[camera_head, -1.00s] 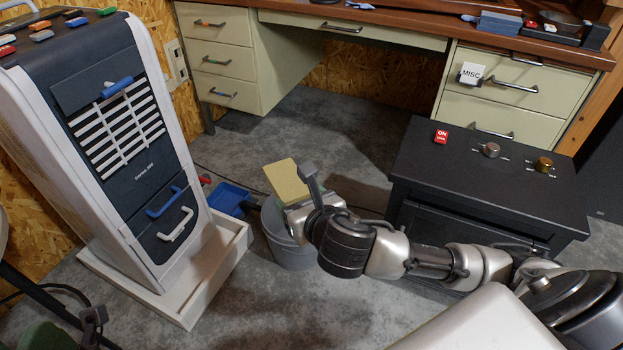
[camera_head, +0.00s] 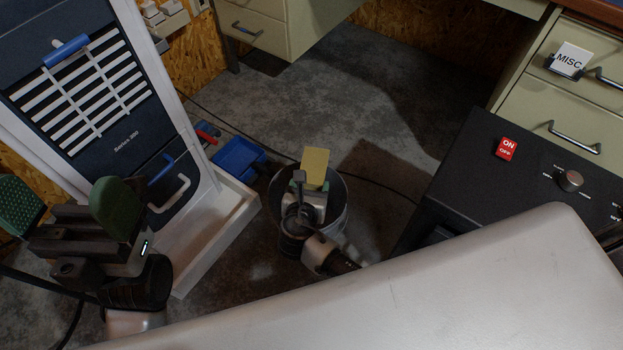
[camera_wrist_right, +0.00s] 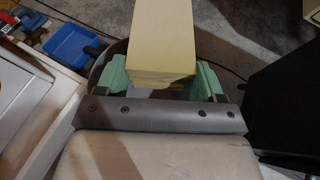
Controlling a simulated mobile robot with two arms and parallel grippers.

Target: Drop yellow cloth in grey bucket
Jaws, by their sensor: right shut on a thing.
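The yellow cloth (camera_head: 315,165) looks like a folded block and is held up by my right gripper (camera_head: 312,188). In the right wrist view, the cloth (camera_wrist_right: 160,40) is clamped between the green finger pads (camera_wrist_right: 155,82). The grey bucket (camera_head: 340,213) stands on the floor. In the head view, the right gripper and cloth are over its opening, with the cloth overlapping the far rim. The bucket's inside is mostly hidden by my gripper and wrist. My left gripper (camera_head: 68,208) is open and empty at the left, its green pads wide apart.
A dark blue and white cabinet (camera_head: 100,110) stands on a white tray base (camera_head: 225,230) left of the bucket. A blue bin (camera_head: 238,160) is on the floor behind it. A black box unit (camera_head: 470,165) stands to the right. A thin cable runs across the floor.

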